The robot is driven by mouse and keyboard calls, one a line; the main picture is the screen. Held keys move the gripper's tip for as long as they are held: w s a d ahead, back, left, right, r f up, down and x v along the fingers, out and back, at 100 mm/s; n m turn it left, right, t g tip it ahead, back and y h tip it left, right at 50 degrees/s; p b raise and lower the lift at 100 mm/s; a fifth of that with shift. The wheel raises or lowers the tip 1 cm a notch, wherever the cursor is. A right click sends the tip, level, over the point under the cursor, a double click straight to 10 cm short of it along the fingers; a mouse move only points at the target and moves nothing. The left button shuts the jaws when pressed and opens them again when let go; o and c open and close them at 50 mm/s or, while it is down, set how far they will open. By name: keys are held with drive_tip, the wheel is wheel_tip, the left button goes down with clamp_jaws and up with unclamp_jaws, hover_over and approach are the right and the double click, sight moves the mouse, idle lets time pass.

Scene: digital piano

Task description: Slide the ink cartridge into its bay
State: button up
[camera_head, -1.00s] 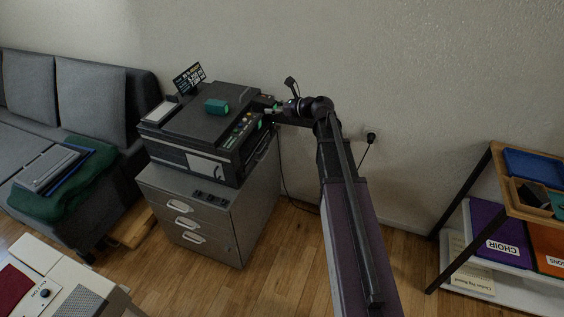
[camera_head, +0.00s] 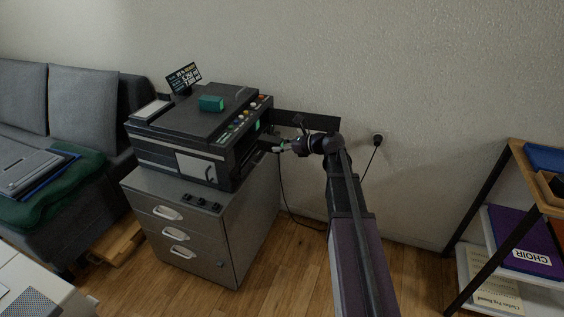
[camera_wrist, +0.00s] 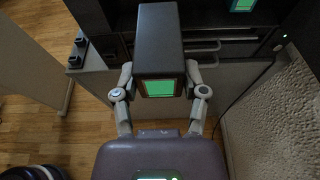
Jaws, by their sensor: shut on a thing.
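My gripper (camera_head: 280,147) is at the right side of the black printer (camera_head: 185,120). In the wrist view my gripper (camera_wrist: 160,72) is shut on the ink cartridge (camera_wrist: 158,35), a dark block with a green label facing me. One finger is on each side of it. The cartridge points away from me toward the printer's dark side. In the head view it is small and dark against the printer, so its fit in the bay cannot be told. The bay opening is mostly hidden by the cartridge and gripper.
A dark flat panel (camera_head: 318,121) stands out beside the printer, behind my gripper. A teal box (camera_head: 211,103) lies on the printer's top. The printer stands on a grey drawer cabinet (camera_head: 215,240). A cable runs along the wall; a shelf (camera_head: 515,150) is at right.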

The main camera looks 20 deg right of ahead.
drive_tip(key=shift+s+d+f+b, duration=0.1)
drive_tip(key=shift+s+f+b, duration=0.1)
drive_tip(key=shift+f+b, duration=0.7)
drive_tip(key=shift+w+a+f, duration=0.15)
drive_tip(key=shift+w+a, duration=0.05)
drive_tip(key=shift+w, duration=0.05)
drive_tip(key=shift+w+a, duration=0.8)
drive_tip(key=shift+a, duration=0.3)
drive_tip(key=w+a, duration=0.3)
drive_tip(key=a, duration=0.2)
drive_tip(key=shift+w, duration=0.3)
drive_tip(key=shift+w+a, duration=0.75)
drive_tip(key=shift+a, duration=0.3)
drive_tip(key=shift+w+a, duration=0.75)
drive_tip(key=shift+a, duration=0.25)
idle(2.9)
